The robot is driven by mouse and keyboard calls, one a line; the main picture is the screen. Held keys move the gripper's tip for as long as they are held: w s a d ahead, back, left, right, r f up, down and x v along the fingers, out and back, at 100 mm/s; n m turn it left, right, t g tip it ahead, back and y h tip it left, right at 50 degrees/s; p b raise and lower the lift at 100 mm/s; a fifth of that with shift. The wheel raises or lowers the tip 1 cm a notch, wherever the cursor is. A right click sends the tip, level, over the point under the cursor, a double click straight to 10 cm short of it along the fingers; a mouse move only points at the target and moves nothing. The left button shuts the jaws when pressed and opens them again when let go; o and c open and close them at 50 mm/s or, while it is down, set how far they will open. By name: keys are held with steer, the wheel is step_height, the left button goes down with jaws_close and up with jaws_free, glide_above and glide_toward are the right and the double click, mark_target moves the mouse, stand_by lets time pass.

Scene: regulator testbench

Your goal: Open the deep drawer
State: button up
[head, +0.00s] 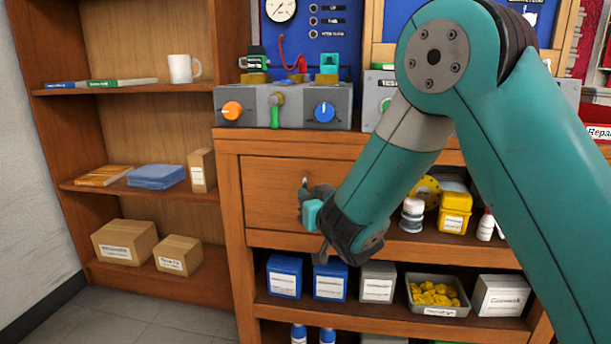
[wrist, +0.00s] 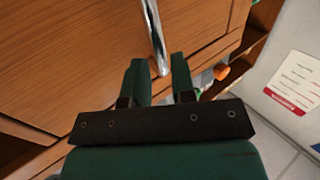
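The deep drawer is most likely the wide wooden front (head: 265,190) under the left end of the bench top; it looks closed. It fills much of the wrist view (wrist: 70,60). Its metal bar handle (wrist: 155,30) shows in the wrist view, and its upper end shows in the head view (head: 305,182). My gripper (head: 312,208) is in front of the drawer. In the wrist view my gripper (wrist: 158,68) is open, with a finger on each side of the handle's near end. Gaps show between handle and fingers, so no grip is visible.
Below the drawer, an open shelf holds blue boxes (head: 285,277), a grey box (head: 377,282) and a tray of yellow parts (head: 437,310). A grey control box (head: 285,107) stands above the drawer. A wooden bookcase (head: 110,200) stands left; grey floor (head: 130,315) is clear.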

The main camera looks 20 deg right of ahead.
steer(key=shift+w+a, duration=0.15)
steer(key=shift+w, duration=0.7)
steer(key=shift+w+a, duration=0.1)
steer(key=shift+w, duration=0.7)
jaws_close()
steer(key=shift+s+f, duration=0.1)
